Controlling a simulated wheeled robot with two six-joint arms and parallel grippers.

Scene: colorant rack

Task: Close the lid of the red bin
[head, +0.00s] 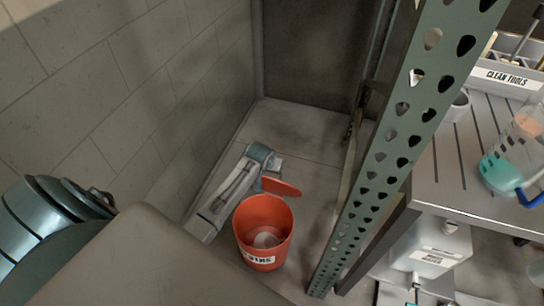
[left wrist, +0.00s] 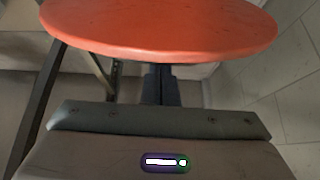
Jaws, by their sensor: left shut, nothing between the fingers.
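The red bin (head: 242,232) stands on the floor by the wall, with a white label on its front and something pale inside. Its red lid (head: 283,187) is open at the rear rim, clear of the mouth. In the left wrist view the lid (left wrist: 165,28) fills the top as a broad red disc. My left gripper (left wrist: 161,88) is shut and empty, its dark fingers pointing toward the lid's underside edge. The lid partly covers the fingertips there, so I cannot tell whether they touch. In the head view my left forearm runs beside and behind the bin. My right gripper is not in view.
A green perforated rack post (head: 385,150) rises just right of the bin. Right of it is a grey bench (head: 440,165) with a clean tools tray (head: 500,78) and a flask. A block wall (head: 130,90) bounds the left.

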